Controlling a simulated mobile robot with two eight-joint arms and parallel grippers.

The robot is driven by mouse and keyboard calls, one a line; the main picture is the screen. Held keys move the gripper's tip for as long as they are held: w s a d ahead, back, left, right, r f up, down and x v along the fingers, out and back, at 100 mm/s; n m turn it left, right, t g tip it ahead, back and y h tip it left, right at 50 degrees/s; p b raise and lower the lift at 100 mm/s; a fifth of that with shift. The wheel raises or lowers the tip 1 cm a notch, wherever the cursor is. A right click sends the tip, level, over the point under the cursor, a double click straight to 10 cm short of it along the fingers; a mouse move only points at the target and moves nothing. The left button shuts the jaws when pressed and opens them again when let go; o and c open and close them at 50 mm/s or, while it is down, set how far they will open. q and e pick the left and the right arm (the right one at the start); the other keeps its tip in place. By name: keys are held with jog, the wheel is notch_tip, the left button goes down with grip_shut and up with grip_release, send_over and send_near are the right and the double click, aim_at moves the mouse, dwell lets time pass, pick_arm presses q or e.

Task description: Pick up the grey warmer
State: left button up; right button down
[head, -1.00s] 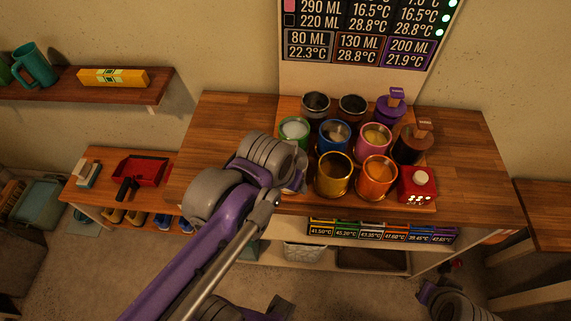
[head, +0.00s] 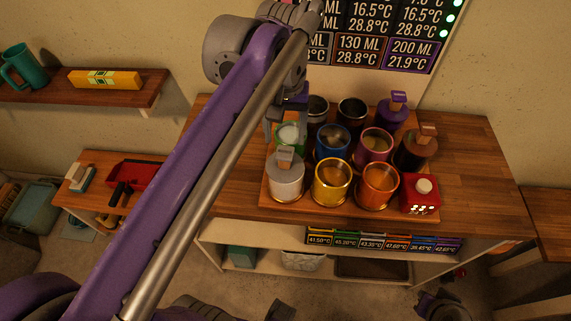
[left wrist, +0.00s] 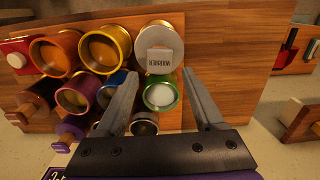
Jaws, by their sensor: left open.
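The grey warmer (head: 286,183) is a grey cylinder with a brown-topped handle, standing upright at the front left of the wooden tray (head: 300,206). In the left wrist view the grey warmer (left wrist: 160,48) shows its handle, marked WARMER, just beyond my fingertips. My left gripper (head: 286,135) is open and empty, above and behind the warmer, by the green cup (head: 291,138). In the left wrist view the fingers of my left gripper (left wrist: 159,74) appear on either side of the green cup (left wrist: 160,93). Only unclear parts of my right arm show at the bottom edge.
Yellow (head: 332,182), orange (head: 378,185), blue (head: 333,141) and pink (head: 374,146) cups crowd the tray. A red box (head: 419,193) stands at its front right. Purple (head: 391,112) and brown (head: 415,150) handled vessels stand behind it. The counter's right side (head: 470,165) is clear.

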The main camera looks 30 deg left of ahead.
aim_at(285, 152)
pick_arm(q)
jog(key=f, duration=0.7)
jog(key=shift+s+d+f, duration=0.15)
jog(key=shift+s, duration=0.05)
grip_shut()
